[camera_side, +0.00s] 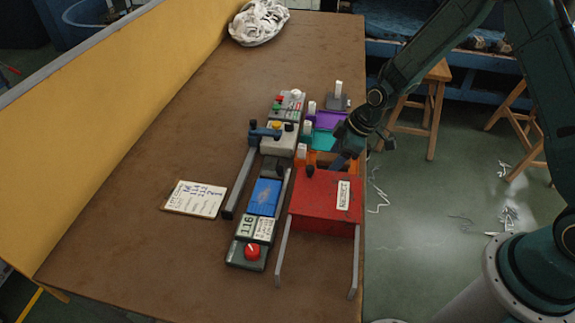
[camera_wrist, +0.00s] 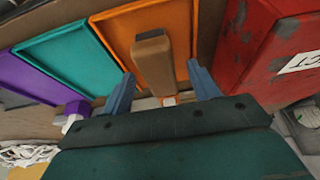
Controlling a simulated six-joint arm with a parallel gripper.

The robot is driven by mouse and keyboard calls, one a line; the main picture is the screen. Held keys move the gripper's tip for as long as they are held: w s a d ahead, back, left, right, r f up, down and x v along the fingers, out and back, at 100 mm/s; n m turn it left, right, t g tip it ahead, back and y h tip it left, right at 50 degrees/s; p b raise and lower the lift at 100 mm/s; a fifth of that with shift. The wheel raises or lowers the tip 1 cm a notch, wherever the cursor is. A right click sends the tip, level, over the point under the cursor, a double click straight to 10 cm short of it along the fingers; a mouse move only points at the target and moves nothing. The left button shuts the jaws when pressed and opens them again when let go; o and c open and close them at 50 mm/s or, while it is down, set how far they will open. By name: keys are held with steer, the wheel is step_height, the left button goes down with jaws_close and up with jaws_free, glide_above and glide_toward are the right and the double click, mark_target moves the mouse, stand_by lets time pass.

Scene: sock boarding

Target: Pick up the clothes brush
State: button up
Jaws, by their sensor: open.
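A brown wooden bar, which looks like the clothes brush (camera_wrist: 153,58), lies over the orange tray (camera_wrist: 180,35) in the wrist view. Its bristles cannot be made out. My gripper (camera_wrist: 162,88) is open, with its two blue-grey fingers apart on either side of the bar's near end. I cannot tell whether they touch it. In the side view my gripper (camera_side: 342,162) is low over the orange tray (camera_side: 318,157), just behind the red box. The brush is not clearly visible there.
The red box (camera_side: 318,200) stands close beside the gripper. Teal (camera_side: 322,138) and purple (camera_side: 328,119) trays lie beyond the orange one, with white upright markers. A control panel (camera_side: 264,197) and a written card (camera_side: 195,199) are to the left.

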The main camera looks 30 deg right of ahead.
stand_by(0.3)
steer(key=c, duration=1.1)
steer(key=shift+r, duration=0.15)
step_height(320, 180, up, 20)
steer(key=shift+r, duration=0.1)
stand_by(0.4)
